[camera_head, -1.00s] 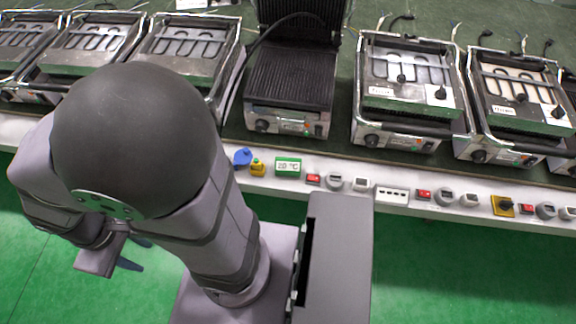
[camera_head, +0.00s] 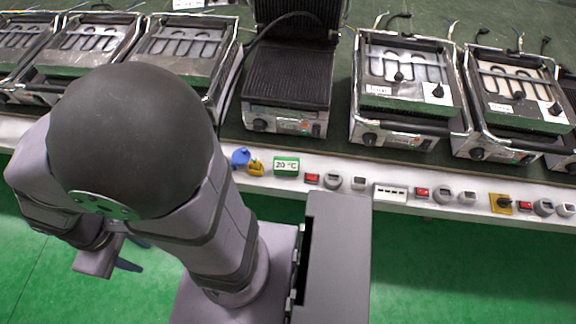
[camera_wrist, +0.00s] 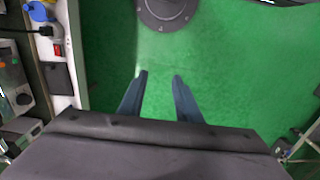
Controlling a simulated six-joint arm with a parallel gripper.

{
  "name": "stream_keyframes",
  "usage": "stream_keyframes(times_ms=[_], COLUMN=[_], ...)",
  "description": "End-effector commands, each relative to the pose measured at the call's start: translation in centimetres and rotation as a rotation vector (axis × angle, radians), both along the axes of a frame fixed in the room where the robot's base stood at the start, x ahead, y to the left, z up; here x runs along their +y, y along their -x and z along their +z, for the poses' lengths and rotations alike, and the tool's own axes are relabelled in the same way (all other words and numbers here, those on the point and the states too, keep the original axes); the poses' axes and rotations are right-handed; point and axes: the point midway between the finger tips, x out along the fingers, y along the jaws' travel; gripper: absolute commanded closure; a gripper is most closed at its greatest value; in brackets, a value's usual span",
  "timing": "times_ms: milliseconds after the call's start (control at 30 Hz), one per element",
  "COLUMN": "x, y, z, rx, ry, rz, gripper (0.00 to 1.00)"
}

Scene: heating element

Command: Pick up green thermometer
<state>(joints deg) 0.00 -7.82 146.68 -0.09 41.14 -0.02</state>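The green thermometer (camera_head: 286,166) is a small green block with a white display reading 20 °C. It stands on the white front ledge of the bench in the head view, right of a blue item and a yellow item. I cannot make it out in the wrist view. My gripper (camera_wrist: 159,75) is open and empty over the green floor in the wrist view. In the head view my gripper (camera_head: 132,256) is mostly hidden by my arm at the lower left, well apart from the thermometer.
The white ledge (camera_head: 420,183) also carries red switches (camera_head: 312,179), grey knobs, a white socket strip (camera_head: 390,193) and a yellow switch (camera_head: 502,203). A blue item (camera_head: 240,157) and a yellow item (camera_head: 256,167) sit close left of the thermometer. Contact grills (camera_head: 290,80) stand behind.

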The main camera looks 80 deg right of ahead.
Motion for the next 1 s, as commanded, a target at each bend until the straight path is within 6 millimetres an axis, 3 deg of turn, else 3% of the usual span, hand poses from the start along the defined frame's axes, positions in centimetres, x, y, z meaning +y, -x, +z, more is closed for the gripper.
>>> stream_keyframes(times_ms=[33,267,667,867,1000], x=[0.0,0.0,0.0,1.2,3.8], y=[0.0,0.0,0.7,3.5,4.7], z=[0.0,0.0,-0.8,-4.0,-6.2], rx=[0.000,0.000,0.034,0.204,0.386], ry=[0.000,0.000,-0.023,-0.170,-0.387], rz=[0.000,0.000,-0.052,-0.350,-0.708], gripper=[0.59,0.06,0.06,0.06,0.06])
